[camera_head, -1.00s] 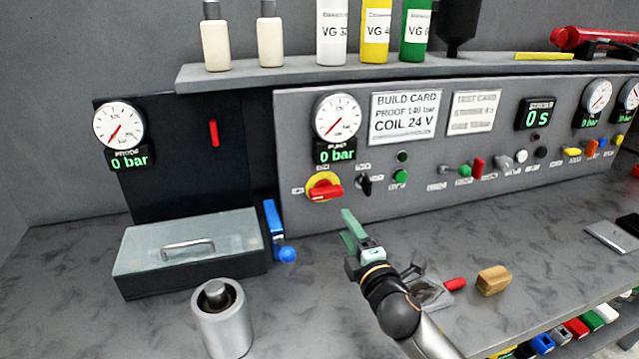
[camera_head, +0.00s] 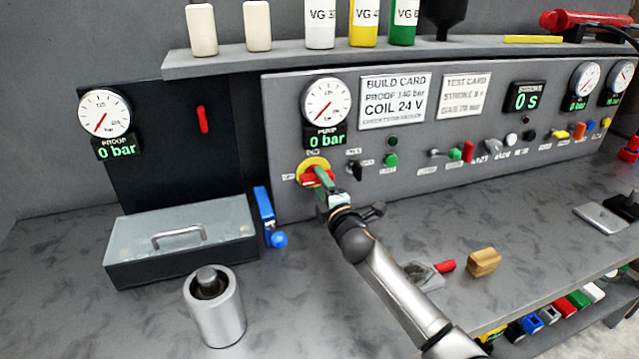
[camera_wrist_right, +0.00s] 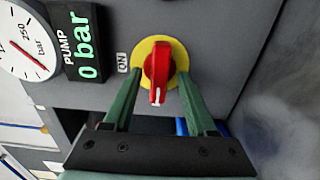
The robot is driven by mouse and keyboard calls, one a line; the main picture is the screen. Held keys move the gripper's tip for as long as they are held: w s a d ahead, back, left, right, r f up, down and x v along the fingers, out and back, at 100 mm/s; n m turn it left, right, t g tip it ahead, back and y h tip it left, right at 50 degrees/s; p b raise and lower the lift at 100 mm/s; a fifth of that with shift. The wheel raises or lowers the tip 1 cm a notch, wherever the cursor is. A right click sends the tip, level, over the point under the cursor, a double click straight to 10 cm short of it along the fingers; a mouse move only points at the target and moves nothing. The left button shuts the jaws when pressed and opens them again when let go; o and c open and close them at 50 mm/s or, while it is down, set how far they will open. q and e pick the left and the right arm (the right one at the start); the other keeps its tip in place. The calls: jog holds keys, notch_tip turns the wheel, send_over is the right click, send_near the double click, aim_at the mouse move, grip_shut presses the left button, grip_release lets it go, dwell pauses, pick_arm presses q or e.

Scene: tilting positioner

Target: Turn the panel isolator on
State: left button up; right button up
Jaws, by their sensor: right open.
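The panel isolator is a red rotary handle (camera_wrist_right: 158,72) on a round yellow plate (camera_wrist_right: 178,52), low on the grey panel's left end. In the head view the isolator's yellow plate (camera_head: 314,163) is partly hidden by my right gripper (camera_head: 325,180). In the right wrist view the right gripper (camera_wrist_right: 155,98) is open, its green fingers on either side of the red handle. I cannot tell whether they touch it. The handle's white-marked end points toward the gripper's palm, and an "ON" label (camera_wrist_right: 122,63) sits to the left of the plate. My left gripper is not in view.
The pump gauge (camera_head: 326,103) is above the isolator, and a black selector knob (camera_head: 354,169) is close to its right. A blue-handled lever (camera_head: 266,215) stands to the left. A lidded box (camera_head: 182,240) and metal cylinder (camera_head: 215,308) sit on the bench.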

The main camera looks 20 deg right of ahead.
jog(key=shift+w, duration=0.55)
jog(key=shift+c, duration=0.2)
grip_shut()
